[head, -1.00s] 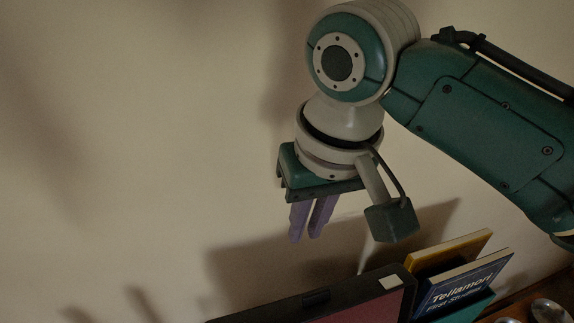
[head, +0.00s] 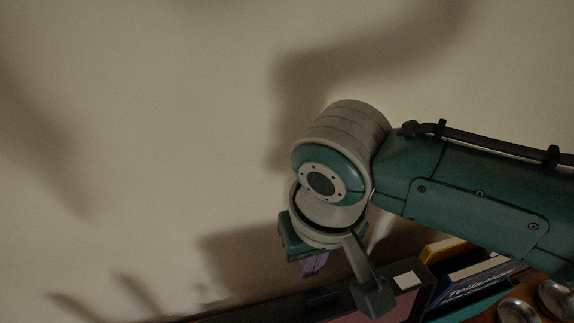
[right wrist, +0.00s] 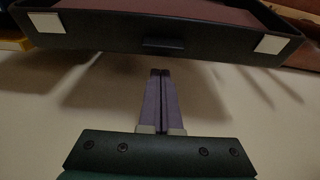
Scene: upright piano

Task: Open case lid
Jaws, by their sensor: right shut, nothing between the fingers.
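The case (head: 322,300) shows along the bottom of the head view as a black rim with a dull red panel, cut off by the frame. A pale square patch sits near its right corner. In the right wrist view its black edge (right wrist: 110,38) spans the top, with a pale patch at each end and a small dark tab in the middle. My right gripper (head: 313,268) is shut and empty, its purple fingers pointing down on the wall side of the rim. In the right wrist view the fingertips (right wrist: 160,74) lie just short of the edge; contact cannot be told. My left gripper is out of view.
A blue book (head: 470,278) and a yellow one (head: 445,250) stand close to the right of the case. Round metal objects (head: 517,311) lie at the lower right on wood. The plain wall (head: 130,130) is behind; the space above is free.

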